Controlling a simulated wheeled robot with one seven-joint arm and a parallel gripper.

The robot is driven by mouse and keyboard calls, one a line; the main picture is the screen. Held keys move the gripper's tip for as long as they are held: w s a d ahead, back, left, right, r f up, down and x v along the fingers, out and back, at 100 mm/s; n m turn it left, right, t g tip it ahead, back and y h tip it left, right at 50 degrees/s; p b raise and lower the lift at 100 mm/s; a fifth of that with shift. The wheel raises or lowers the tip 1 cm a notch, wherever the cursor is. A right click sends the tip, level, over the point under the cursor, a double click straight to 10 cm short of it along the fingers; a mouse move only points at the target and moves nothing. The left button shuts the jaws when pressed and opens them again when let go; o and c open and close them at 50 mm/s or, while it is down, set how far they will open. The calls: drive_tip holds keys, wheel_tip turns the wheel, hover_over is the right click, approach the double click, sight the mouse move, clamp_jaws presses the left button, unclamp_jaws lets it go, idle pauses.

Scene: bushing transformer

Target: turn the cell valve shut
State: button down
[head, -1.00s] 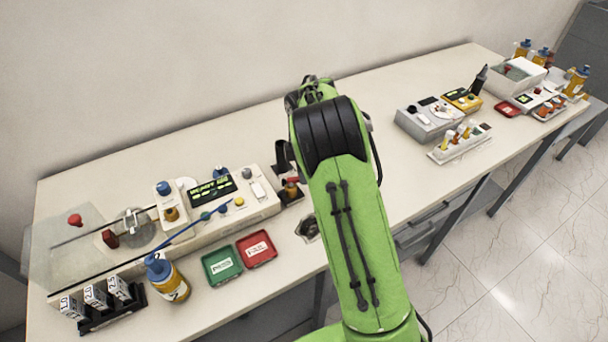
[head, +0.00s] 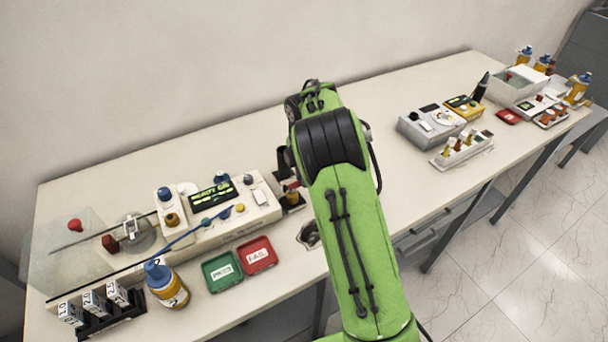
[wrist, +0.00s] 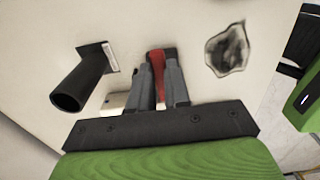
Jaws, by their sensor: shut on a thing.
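My gripper (wrist: 158,68) shows in the wrist view, its two grey fingers closed around a narrow red handle (wrist: 158,58), which looks like the cell valve's lever. The handle stands between the fingertips, over the pale bench top. Its lower part and mounting are largely hidden by the fingers. In the head view a small red part (head: 292,187) shows just left of my green arm, by the right end of the white instrument (head: 225,222). The fingers themselves are hard to make out there.
A black tube (wrist: 82,82) stands left of the fingers; a dark grey patch (wrist: 228,50) lies right. Green (head: 222,271) and red (head: 257,254) trays and a yellow bottle (head: 168,286) sit left of my arm. A grey device (head: 430,122) stands right. The bench's back strip is clear.

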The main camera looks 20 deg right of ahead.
drive_tip(key=c, duration=1.1)
unclamp_jaws()
drive_tip(key=shift+r, duration=0.1)
wheel_tip(320, 180, up, 16)
drive_tip(key=p, duration=0.4)
drive_tip(key=shift+f, duration=0.2)
